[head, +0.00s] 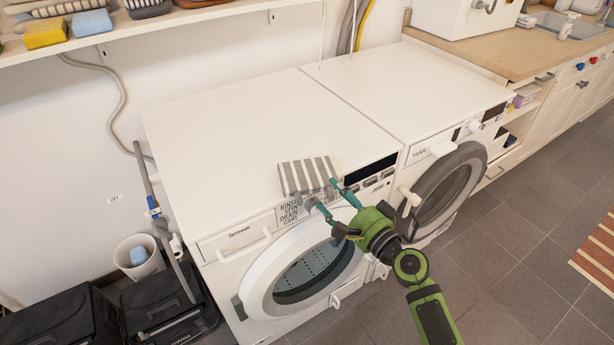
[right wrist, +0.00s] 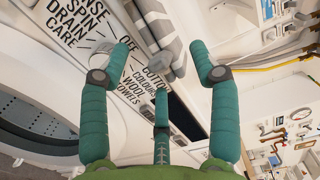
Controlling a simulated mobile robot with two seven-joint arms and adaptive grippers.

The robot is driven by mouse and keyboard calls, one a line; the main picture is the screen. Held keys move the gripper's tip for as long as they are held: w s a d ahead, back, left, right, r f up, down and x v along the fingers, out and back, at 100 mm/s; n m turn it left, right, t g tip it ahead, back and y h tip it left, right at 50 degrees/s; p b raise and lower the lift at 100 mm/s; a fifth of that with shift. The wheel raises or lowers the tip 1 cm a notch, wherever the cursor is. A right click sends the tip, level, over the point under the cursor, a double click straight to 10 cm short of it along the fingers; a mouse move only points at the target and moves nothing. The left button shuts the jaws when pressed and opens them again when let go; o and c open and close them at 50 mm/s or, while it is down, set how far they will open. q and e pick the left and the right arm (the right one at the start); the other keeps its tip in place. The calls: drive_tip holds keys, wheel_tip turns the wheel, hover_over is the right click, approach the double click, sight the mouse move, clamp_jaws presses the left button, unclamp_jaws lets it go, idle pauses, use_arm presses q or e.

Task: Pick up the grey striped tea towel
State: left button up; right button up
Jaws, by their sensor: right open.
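The grey striped tea towel (head: 303,177) lies on the top of the left washing machine (head: 240,130), at its front edge above the control panel. Its grey and white stripes also show in the right wrist view (right wrist: 158,27), beyond the fingers. My right gripper (head: 324,194) is open at the towel's front edge, with its teal fingertips close to the cloth. I cannot tell whether a fingertip touches the towel. My left gripper is out of view.
The left machine's round door (head: 257,285) is below my gripper. The right machine's door (head: 462,178) stands open beside it. A shelf (head: 150,25) with sponges and folded cloths runs above. A bin (head: 125,262) and black boxes stand at left. The machine tops are otherwise clear.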

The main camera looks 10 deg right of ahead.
drive_tip(key=shift+x, duration=1.1)
clamp_jaws()
